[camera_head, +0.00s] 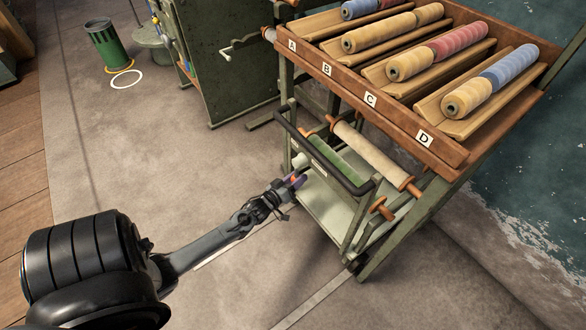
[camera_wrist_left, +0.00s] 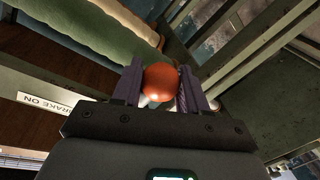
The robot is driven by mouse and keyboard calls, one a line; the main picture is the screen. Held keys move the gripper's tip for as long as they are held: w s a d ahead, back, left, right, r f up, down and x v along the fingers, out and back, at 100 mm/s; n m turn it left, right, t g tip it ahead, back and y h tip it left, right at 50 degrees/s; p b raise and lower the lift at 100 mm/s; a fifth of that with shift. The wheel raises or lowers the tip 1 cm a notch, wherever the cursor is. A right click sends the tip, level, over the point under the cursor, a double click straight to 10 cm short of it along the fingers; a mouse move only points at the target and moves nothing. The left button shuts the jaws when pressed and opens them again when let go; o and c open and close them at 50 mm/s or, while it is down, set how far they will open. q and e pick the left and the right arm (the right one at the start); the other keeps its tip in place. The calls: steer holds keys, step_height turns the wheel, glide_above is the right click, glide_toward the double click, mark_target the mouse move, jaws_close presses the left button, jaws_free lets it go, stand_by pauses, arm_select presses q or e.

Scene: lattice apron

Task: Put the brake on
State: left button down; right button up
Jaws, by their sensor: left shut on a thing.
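My left gripper (camera_head: 293,182) reaches in from the left to the lower side of the green frame. In the left wrist view, its two purple-grey fingers (camera_wrist_left: 160,88) are shut on a round orange-red knob (camera_wrist_left: 160,80). A pale piece shows just under the knob between the fingers. A white label reading "BRAKE ON" (camera_wrist_left: 46,103) is on a dark bar to the left of the fingers in that view. The rest of the brake lever is hidden by the gripper. My right gripper is not in view.
A black handle bar (camera_head: 322,158) and a cream roller (camera_head: 375,155) sit close above my gripper. A green bin (camera_head: 107,45) stands far left. The floor before the frame is clear.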

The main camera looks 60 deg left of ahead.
arm_select(q)
steer(key=shift+w+d+r+n+g+h+p, duration=0.1)
steer(key=shift+d+r+n+h+p, duration=0.05)
steer(key=shift+d+n+p, duration=0.75)
steer(key=shift+w+d+r+n+g+h+p, duration=0.15)
steer(key=shift+d+n+p, duration=0.4)
steer(key=shift+p, duration=0.6)
steer(key=shift+d+r+n+g+h+p, duration=0.1)
steer(key=shift+d+r+n+p, duration=0.1)
steer(key=shift+d+n+p, duration=0.6)
steer(key=shift+a, duration=0.2)
steer(key=c, duration=0.7)
jaws_free()
steer(key=shift+o, duration=0.2)
steer(key=shift+s, duration=0.1)
steer(key=p+v, duration=0.4)
steer(key=v, duration=0.6)
steer(key=shift+s+p, duration=0.35)
